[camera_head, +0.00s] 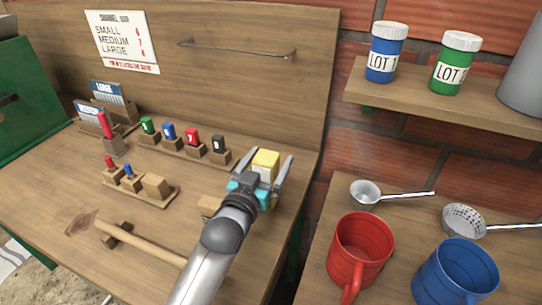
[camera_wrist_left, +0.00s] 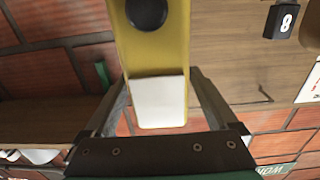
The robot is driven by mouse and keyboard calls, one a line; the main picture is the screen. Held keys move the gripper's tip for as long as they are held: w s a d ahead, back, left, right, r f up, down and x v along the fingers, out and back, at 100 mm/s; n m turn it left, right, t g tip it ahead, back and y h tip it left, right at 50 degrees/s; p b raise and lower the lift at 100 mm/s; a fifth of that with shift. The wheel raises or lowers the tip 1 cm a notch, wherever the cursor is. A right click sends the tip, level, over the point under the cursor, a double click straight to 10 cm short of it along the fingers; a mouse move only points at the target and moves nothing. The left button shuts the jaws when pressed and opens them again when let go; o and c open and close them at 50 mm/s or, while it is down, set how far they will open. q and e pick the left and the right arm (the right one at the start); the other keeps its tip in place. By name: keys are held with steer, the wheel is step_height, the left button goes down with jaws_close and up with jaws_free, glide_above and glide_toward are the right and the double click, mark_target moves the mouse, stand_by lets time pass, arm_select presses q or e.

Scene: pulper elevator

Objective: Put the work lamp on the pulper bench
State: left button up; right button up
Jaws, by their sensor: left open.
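A yellow block-shaped thing, which looks like the work lamp (camera_head: 265,159), is at the right end of the wooden bench (camera_head: 60,185), near the back board. In the left wrist view the lamp (camera_wrist_left: 157,60) shows a yellow body with a round black part and a white panel. My left gripper (camera_head: 264,172) is open, with one finger on either side of the lamp. In the left wrist view the gripper (camera_wrist_left: 158,100) has the lamp between its fingers. Whether they touch it cannot be told. The lamp's underside is hidden. My right gripper is not in view.
Small coloured blocks (camera_head: 168,131) stand in a rack along the bench's back. A hammer (camera_head: 135,240) lies in front. To the right are a red mug (camera_head: 360,250), a blue mug (camera_head: 458,275), ladles and a shelf (camera_head: 440,98) with two lot jars.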

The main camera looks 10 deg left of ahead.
arm_select(q)
steer(key=s+a, duration=0.1)
steer(key=s, duration=0.5)
steer(key=shift+p, duration=0.45)
